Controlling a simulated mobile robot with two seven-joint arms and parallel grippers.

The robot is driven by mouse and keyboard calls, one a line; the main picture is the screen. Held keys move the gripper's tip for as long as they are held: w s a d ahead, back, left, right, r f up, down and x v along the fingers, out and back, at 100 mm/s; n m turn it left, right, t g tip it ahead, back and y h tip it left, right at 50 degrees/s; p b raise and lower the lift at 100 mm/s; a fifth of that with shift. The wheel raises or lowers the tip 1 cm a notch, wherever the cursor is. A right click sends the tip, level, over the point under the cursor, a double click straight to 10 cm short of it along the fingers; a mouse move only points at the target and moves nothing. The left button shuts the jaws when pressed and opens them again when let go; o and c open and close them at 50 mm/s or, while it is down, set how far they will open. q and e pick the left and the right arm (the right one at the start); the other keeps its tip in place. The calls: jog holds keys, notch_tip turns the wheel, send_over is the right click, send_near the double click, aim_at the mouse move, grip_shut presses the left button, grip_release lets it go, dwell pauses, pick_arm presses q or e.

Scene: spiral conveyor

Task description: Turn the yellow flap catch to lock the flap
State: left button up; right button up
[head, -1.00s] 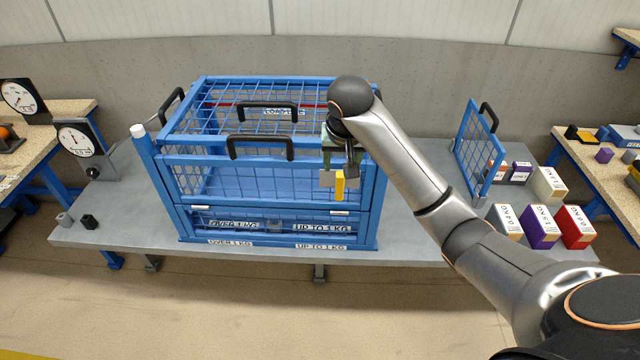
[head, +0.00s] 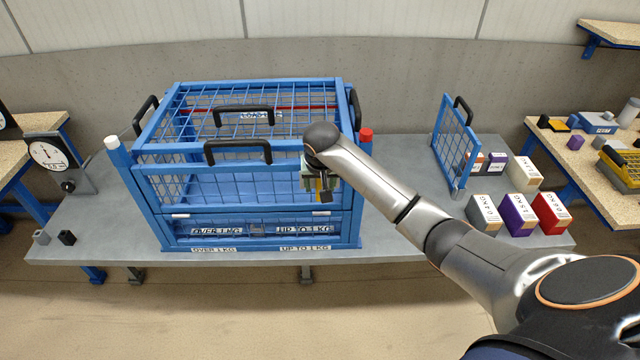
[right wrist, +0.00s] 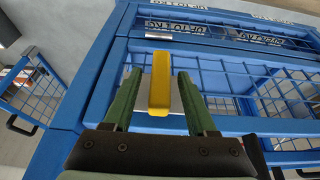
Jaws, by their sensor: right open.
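The yellow flap catch (right wrist: 160,83) is a short bar on the front of the blue mesh cage (head: 150,200). In the right wrist view it lies lengthwise between my two green fingers, with a gap on each side. My right gripper (right wrist: 158,76) is open around the catch and not closed on it. In the head view the gripper (head: 321,188) is at the cage's front right, and it hides most of the catch. The front mesh panel (head: 222,188), with a black handle (head: 238,152), stands upright above the labelled lower openings. My left gripper is not in view.
The cage stands on a grey table (head: 400,185). An upright blue mesh panel (head: 455,140) and several labelled boxes (head: 518,214) are at the right. A dial gauge (head: 47,152) is at the left.

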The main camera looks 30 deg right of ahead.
grip_shut()
dwell(0.5)
